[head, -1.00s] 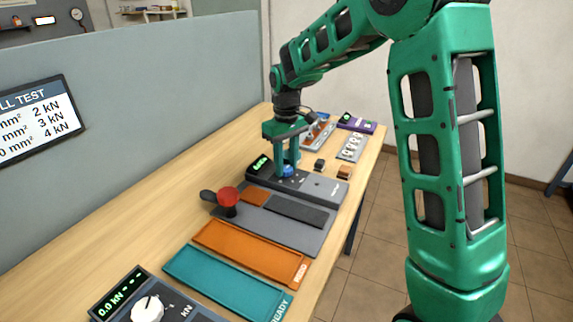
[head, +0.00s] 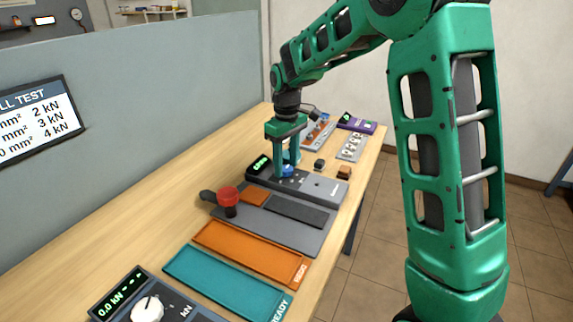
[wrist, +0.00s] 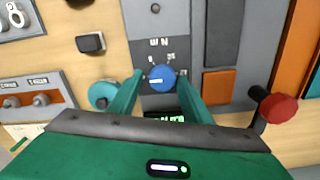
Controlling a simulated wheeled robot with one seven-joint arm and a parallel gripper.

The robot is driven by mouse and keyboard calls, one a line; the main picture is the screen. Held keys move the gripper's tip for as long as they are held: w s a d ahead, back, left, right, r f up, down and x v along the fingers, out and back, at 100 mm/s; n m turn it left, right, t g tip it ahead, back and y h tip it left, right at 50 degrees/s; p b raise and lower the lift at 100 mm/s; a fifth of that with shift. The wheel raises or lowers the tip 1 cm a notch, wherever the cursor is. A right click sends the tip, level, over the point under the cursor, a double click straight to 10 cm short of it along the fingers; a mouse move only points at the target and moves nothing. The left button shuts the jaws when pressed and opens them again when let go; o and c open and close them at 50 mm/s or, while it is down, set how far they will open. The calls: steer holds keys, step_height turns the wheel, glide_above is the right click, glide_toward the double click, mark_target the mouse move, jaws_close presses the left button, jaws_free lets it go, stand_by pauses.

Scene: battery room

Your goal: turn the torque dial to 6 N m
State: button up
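The torque dial (wrist: 162,78) is a round blue knob with a white pointer mark, on a grey panel (wrist: 145,48). In the wrist view the mark points left, and the printed scale beside it is too small to read. The dial also shows in the head view (head: 287,171), partly hidden by my gripper. A small green-lit display (head: 259,164) is at the panel's left end; its digits are not readable. My gripper (wrist: 160,74) points down at the dial with one finger on each side. Narrow gaps show between the fingers and the knob, so it looks open.
A red knob on a lever (head: 228,196) stands in front of the panel, near my gripper. A teal disc (wrist: 103,95) lies beside one finger. Small dark (head: 319,165) and orange (head: 344,172) blocks, orange (head: 245,250) and teal (head: 220,285) trays lie nearby. Left of the panel the table is clear.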

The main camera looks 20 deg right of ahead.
mark_target(286, 168)
steer(key=shift+s+f, duration=0.1)
step_height(286, 168, up, 11)
stand_by(0.7)
steer(key=shift+f, duration=0.1)
